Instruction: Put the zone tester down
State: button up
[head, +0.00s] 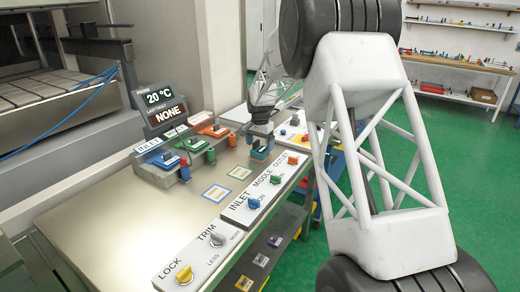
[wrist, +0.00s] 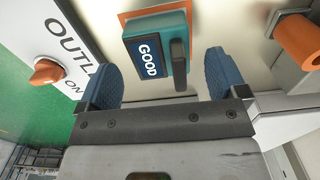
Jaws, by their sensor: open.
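The zone tester (wrist: 147,52) is a teal box with a dark blue display reading GOOD and a dark grey handle. In the wrist view it sits on an orange-edged square (wrist: 127,17) on the metal bench. My gripper (wrist: 162,78) is open, with one blue finger pad on each side of the tester's near end and gaps visible between. In the head view the tester (head: 260,154) is at the bench's far part, just below my gripper (head: 262,137). Its underside is hidden.
The control strip (head: 262,196) with LOCK, TRIM, INLET, MIDDLE and OUTLET knobs runs along the bench's right edge. A display (head: 160,104) reads 20 °C and NONE, behind several coloured stations (head: 172,161).

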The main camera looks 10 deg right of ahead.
aim_at(260, 150)
notch_tip(260, 150, up, 9)
dwell(0.4)
dwell(0.4)
jog(key=s+a+r+n, duration=0.1)
jog(key=s+r+n, duration=0.15)
jog(key=s, duration=0.75)
jog(key=s+a+r+n+t, duration=0.1)
jog(key=s+r, duration=0.3)
jog(key=s, duration=0.7)
jog(key=s+a+r+n, duration=0.1)
jog(key=s+r, duration=0.3)
jog(key=s, duration=0.6)
jog(key=s+a+f+n, duration=0.1)
jog(key=s+f+n, duration=0.1)
jog(key=s, duration=1.2)
jog(key=s+a+f+n+t, duration=0.1)
jog(key=s+f, duration=0.4)
jog(key=s, duration=0.9)
jog(key=shift+s+n+t, duration=0.2)
jog(key=shift+n+t, duration=0.1)
jog(key=shift+n, duration=0.35)
